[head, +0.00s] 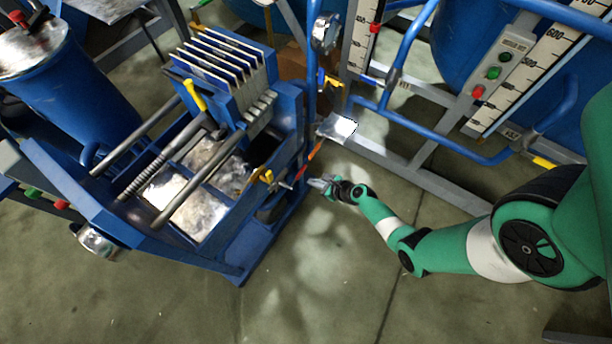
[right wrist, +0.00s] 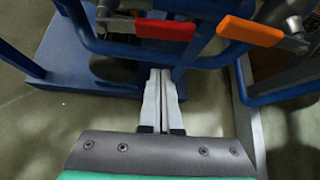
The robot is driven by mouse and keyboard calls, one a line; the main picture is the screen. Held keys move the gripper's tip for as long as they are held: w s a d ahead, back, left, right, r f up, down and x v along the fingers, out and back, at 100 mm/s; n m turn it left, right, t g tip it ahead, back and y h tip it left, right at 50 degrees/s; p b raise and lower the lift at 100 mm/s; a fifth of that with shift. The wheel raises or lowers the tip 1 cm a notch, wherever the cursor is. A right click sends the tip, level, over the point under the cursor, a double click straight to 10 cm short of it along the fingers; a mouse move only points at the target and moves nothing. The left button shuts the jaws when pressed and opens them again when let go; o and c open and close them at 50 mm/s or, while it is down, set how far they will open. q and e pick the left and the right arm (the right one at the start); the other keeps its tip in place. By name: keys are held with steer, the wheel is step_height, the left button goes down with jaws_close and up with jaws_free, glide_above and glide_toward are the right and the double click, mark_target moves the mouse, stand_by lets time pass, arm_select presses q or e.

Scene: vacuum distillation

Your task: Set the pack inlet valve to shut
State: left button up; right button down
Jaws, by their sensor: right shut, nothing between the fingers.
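My right gripper (head: 316,183) is shut and empty beside the right side of the blue filter press frame (head: 252,230). In the right wrist view its two fingers (right wrist: 161,73) lie together, just below a red valve handle (right wrist: 165,29) and apart from it. An orange valve handle (right wrist: 250,31) sits to the right of the red one. In the head view the orange handle (head: 316,150) and the red handle (head: 301,172) show close to the gripper. No label tells which one is the pack inlet valve. My left gripper is not in view.
A yellow handle (head: 267,176) sits on the press frame. Blue pipes (head: 405,122) and a grey stand with a button panel (head: 494,72) lie to the right. A blue drum (head: 75,95) stands at left. The floor (head: 330,270) below the gripper is clear.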

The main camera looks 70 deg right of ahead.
mark_target(298, 177)
steer(key=b+x, duration=0.3)
steer(key=x, duration=0.2)
arm_select(q)
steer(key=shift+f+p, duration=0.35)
steer(key=shift+p, duration=1.4)
arm_select(e)
steer(key=shift+s+a+r, duration=0.15)
steer(key=shift+r, duration=1)
steer(key=shift+s+a+r, duration=0.1)
steer(key=shift+r, duration=1.05)
